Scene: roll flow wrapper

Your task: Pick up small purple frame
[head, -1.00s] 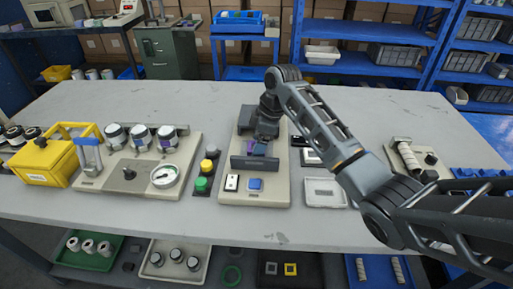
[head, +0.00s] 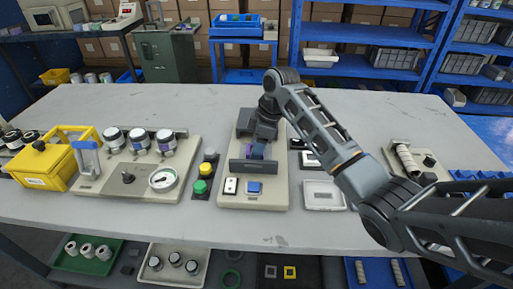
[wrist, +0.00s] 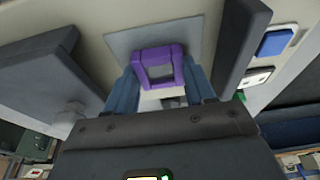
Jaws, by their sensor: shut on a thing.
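The small purple frame (wrist: 158,67) is a square purple ring between the two blue-grey fingers of my gripper (wrist: 163,85) in the wrist view. My gripper is shut on it. In the head view my gripper (head: 258,150) points down over the beige fixture board, and only a small bit of purple shows by its fingers. A grey plate lies behind the frame in the wrist view. I cannot tell whether the frame still touches that plate.
The fixture board (head: 270,201) has a dark upright bar (head: 254,166) in front, plus a white switch (head: 230,187) and a blue button (head: 254,188). A stack of coloured buttons (head: 203,178) stands left. A white tray (head: 323,195) lies right. The table's back is clear.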

